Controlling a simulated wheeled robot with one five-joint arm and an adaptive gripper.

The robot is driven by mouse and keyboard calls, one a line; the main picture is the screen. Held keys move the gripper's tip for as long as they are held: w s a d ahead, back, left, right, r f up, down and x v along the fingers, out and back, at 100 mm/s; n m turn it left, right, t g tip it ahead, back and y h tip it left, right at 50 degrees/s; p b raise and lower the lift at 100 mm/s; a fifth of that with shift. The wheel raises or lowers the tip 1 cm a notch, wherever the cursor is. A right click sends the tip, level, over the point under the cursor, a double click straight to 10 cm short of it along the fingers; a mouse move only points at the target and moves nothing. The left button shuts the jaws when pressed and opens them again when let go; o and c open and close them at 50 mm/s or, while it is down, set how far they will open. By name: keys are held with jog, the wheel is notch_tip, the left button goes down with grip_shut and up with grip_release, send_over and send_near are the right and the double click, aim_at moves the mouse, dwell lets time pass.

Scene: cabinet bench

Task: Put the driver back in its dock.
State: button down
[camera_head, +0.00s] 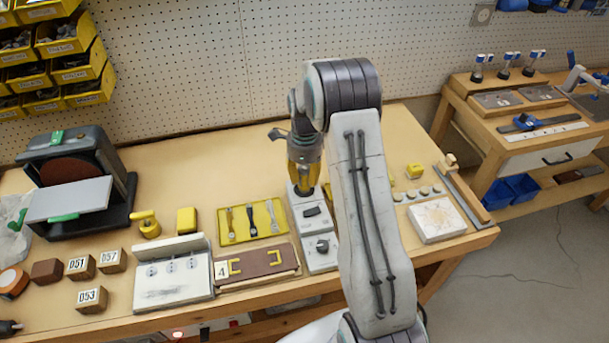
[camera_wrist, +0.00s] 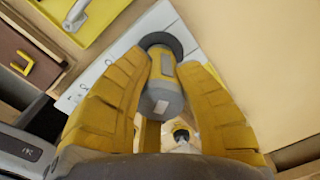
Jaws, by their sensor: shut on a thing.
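My gripper (camera_head: 304,176) is over the back end of a light grey panel unit (camera_head: 317,260), which may be the dock. In the wrist view, its two yellow fingers (camera_wrist: 166,78) are shut on the driver (camera_wrist: 162,98), a yellow and grey cylinder between them. A dark round ring (camera_wrist: 152,40) shows at the driver's far end, against the pale panel (camera_wrist: 112,62). I cannot tell whether the ring is part of the driver or of the panel, or whether the driver is seated. In the head view the fingers mostly hide the driver.
A yellow tray (camera_head: 275,207) with several tools lies left of the panel. A brown board (camera_head: 288,259) with yellow handles is in front of it. A white box (camera_head: 182,290), numbered blocks (camera_head: 112,261) and a sander (camera_head: 62,165) stand farther left. A white block (camera_head: 437,232) lies to the right.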

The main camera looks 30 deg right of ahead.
aim_at(305, 168)
jog(key=shift+f+b, duration=0.65)
jog(key=shift+f, duration=0.05)
dwell(0.9)
jog(key=c, duration=0.6)
grip_release()
jog(key=shift+r, duration=0.1)
jog(key=shift+r+p, duration=2.4)
jog(key=shift+r, duration=1)
